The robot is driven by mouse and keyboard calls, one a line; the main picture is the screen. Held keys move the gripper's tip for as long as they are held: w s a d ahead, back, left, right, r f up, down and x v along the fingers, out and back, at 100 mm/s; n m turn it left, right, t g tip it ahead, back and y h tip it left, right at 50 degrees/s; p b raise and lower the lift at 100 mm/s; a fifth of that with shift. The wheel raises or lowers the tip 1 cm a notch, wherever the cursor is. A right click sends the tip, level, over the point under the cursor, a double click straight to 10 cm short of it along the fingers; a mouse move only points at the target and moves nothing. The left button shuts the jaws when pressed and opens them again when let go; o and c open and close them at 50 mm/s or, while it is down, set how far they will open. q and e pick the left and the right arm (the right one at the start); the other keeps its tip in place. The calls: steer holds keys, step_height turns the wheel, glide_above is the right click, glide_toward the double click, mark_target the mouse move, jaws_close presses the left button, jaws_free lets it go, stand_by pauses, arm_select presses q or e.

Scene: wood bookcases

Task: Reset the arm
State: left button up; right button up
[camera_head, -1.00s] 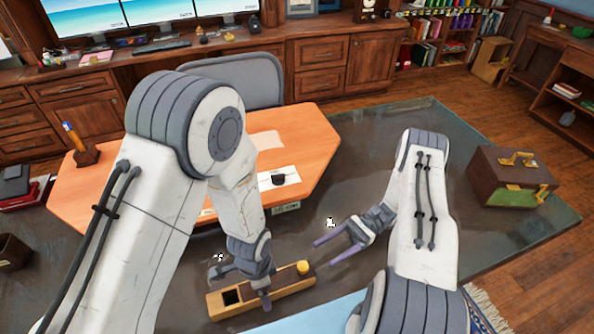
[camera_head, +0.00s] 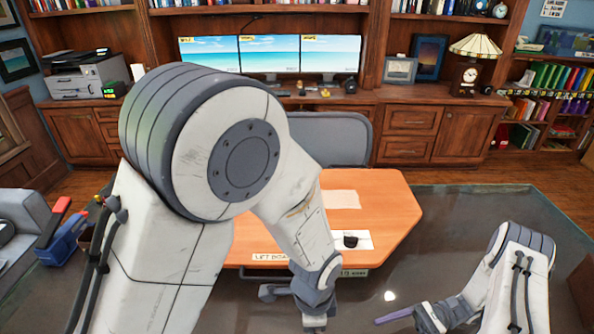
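My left arm (camera_head: 190,240) crosses the left half of the head view, bent at a large elbow joint. My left gripper (camera_head: 300,305) hangs at the bottom edge in front of the orange desk board (camera_head: 390,215), and its fingertips are cut off. My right arm (camera_head: 515,280) comes in at the lower right. My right gripper (camera_head: 405,317) points left over the dark tabletop. One purple finger shows; the other is out of the picture, so its opening is hidden. Nothing is seen held in either gripper.
The dark tabletop (camera_head: 475,215) is clear to the right of the board. A small black object (camera_head: 350,241) lies on white paper on the board. A grey chair back (camera_head: 330,135) stands behind it. Three monitors (camera_head: 270,54) sit on the cabinet. A blue container (camera_head: 65,238) is at left.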

steer(key=a+r+n+g+h, duration=0.4)
steer(key=a+r+n+h, duration=0.65)
steer(key=r, duration=0.25)
arm_select(q)
steer(key=s+a+r+n, duration=0.4)
steer(key=r+n, duration=0.1)
steer(key=r, duration=0.2)
steer(key=s+a+r+n+h, duration=0.1)
steer(key=s+a+r+n, duration=0.2)
steer(key=s+r+n, duration=0.2)
step_height(320, 180, up, 3)
steer(key=shift+a+r, duration=0.2)
steer(key=shift+a, duration=0.15)
arm_select(e)
steer(key=s+a+r+n+t+h, duration=0.6)
steer(key=s+a+r+n+t, duration=0.1)
steer(key=s+r+n, duration=0.3)
steer(key=shift+s+r+n+t, duration=0.4)
steer(key=shift+s+n+t, duration=0.3)
steer(key=shift+s+n, duration=0.3)
